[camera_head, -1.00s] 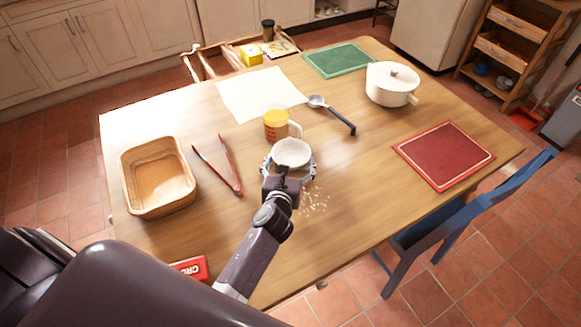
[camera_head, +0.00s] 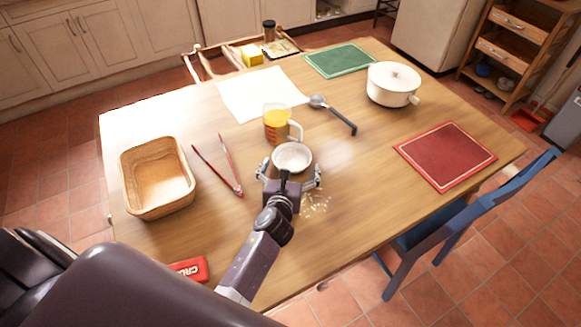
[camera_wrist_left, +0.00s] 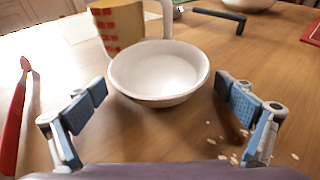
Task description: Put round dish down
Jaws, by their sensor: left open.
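The round dish (camera_head: 292,156) is a small white bowl standing upright on the wooden table, just in front of the measuring jug. In the left wrist view the dish (camera_wrist_left: 160,74) sits ahead of my fingers and looks empty. My left gripper (camera_head: 289,179) is wide open at the near side of the dish. In the left wrist view its two blue-padded fingers (camera_wrist_left: 165,115) stand to either side, apart from the dish. My right gripper is not in view.
A measuring jug (camera_head: 276,124) with yellow contents stands close behind the dish. Red tongs (camera_head: 231,174) and a wicker basket (camera_head: 157,207) lie to the left. A ladle (camera_head: 335,115), white pot (camera_head: 393,84) and red mat (camera_head: 446,156) are to the right. Crumbs (camera_head: 316,203) lie near the gripper.

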